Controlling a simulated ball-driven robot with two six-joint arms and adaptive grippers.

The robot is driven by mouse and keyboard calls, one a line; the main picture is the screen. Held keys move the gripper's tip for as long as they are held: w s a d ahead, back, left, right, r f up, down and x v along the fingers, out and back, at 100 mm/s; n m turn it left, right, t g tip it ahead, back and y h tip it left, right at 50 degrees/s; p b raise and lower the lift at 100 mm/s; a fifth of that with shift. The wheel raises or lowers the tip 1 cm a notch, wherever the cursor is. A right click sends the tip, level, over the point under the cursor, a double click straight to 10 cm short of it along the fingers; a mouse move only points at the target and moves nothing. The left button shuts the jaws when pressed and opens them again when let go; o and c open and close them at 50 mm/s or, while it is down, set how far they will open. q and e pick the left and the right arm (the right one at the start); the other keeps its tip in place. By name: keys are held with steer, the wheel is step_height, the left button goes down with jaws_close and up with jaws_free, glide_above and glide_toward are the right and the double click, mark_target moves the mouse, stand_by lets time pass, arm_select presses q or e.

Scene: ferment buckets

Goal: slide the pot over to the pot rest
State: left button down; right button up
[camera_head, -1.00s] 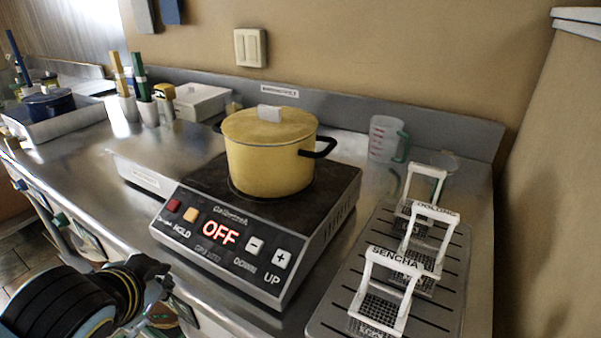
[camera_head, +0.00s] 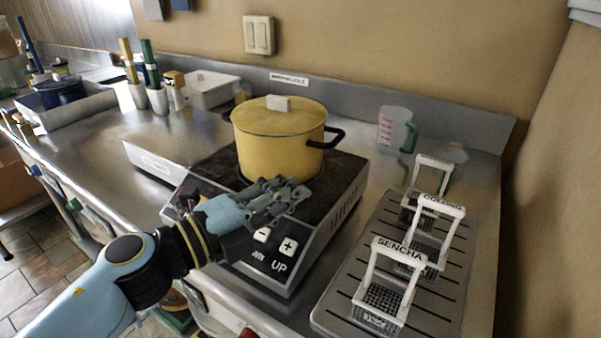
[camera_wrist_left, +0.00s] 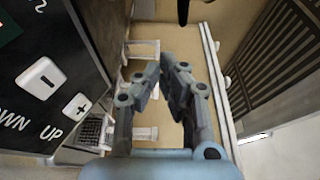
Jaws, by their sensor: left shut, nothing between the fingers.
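The yellow pot (camera_head: 278,144), lidded with a pale knob and black side handles, stands upright on the dark top of the cooker (camera_head: 335,176). A low steel slab with a label (camera_head: 165,145) adjoins the cooker's left side; I cannot tell for sure that it is the pot rest. My left gripper (camera_head: 287,193) is shut and empty, over the cooker's front edge, just in front of the pot's lower side. I cannot tell if it touches the pot. Its closed fingers also show in the left wrist view (camera_wrist_left: 170,68). My right gripper is not in view.
A slotted tray (camera_head: 330,308) with several white-handled baskets, one marked SENCHA (camera_head: 398,252), lies right of the cooker. A measuring jug (camera_head: 392,130) stands behind at right. Utensil cups (camera_head: 157,101) and a white bin (camera_head: 210,88) stand at back left.

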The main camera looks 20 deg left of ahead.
mark_target(270, 152)
arm_select(q)
steer(key=p+x, duration=0.1)
steer(key=x, duration=0.7)
steer(key=shift+w+d+r, duration=0.1)
steer(key=shift+w+d, duration=0.05)
steer(key=shift+w, duration=0.6)
steer(key=shift+w+a, duration=0.1)
steer(key=shift+a, duration=0.75)
steer(key=shift+w+a, duration=0.15)
steer(key=shift+a, duration=0.75)
steer(key=a, duration=0.3)
steer(key=w+a+b, duration=0.1)
steer(key=a, duration=0.5)
steer(key=shift+w+f+b, duration=0.25)
steer(key=shift+w+b, duration=0.1)
steer(key=shift+b, duration=0.05)
steer(key=a+b, duration=0.1)
steer(key=a, duration=0.3)
steer(key=w+a+b, duration=0.1)
steer(key=a+b, duration=0.1)
steer(key=a, duration=0.2)
steer(key=w+a+b, duration=0.1)
steer(key=a, duration=0.2)
steer(key=shift+w+a+b, duration=0.15)
steer(key=shift+a+b, duration=0.2)
steer(key=shift+a, duration=0.05)
steer(key=shift+a+r, duration=0.1)
steer(key=shift+a, duration=0.05)
steer(key=shift+r, duration=0.1)
